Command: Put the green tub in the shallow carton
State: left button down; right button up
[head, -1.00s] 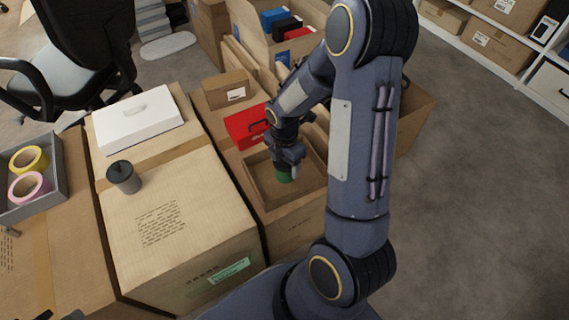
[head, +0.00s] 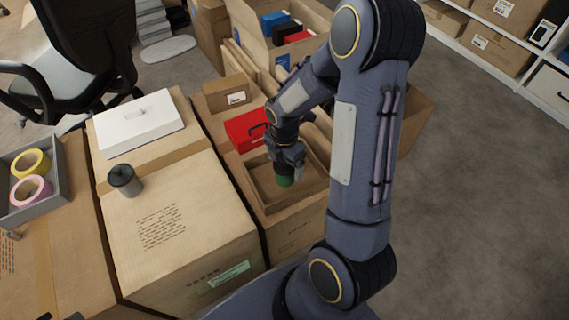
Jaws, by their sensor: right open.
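The green tub (head: 284,181) is low inside the shallow carton (head: 254,191), a small open brown carton on top of a larger box. Its upper part is hidden by my right gripper (head: 286,172), which points down at it from above. The jaws of the right gripper are open around or just over the tub's top; the exact gap is too small to see. Whether the tub touches the carton's floor is hard to tell. My left gripper is not clearly in view.
To the left, a large carton (head: 185,235) bears a dark grey cup (head: 124,180) and a white case (head: 138,123). A grey bin (head: 60,186) holds tape rolls. Open floor lies to the right.

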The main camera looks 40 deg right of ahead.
notch_tip(320, 180, up, 10)
jog(key=p, duration=0.3)
jog(key=shift+r, duration=0.25)
jog(key=s+a+r+m+t+y, duration=0.2)
jog(key=s+a+r+m, duration=0.3)
jog(key=m, duration=0.5)
jog(key=s+a+r+m+t+y, duration=0.1)
jog(key=s+a+r+m+t, duration=0.2)
jog(key=s+a+r+m, duration=0.3)
jog(key=shift+s+r+m+t+y, duration=0.35)
jog(key=shift+s+r+m, duration=0.7)
jog(key=shift+s+m, duration=1.45)
jog(key=shift+w, duration=0.2)
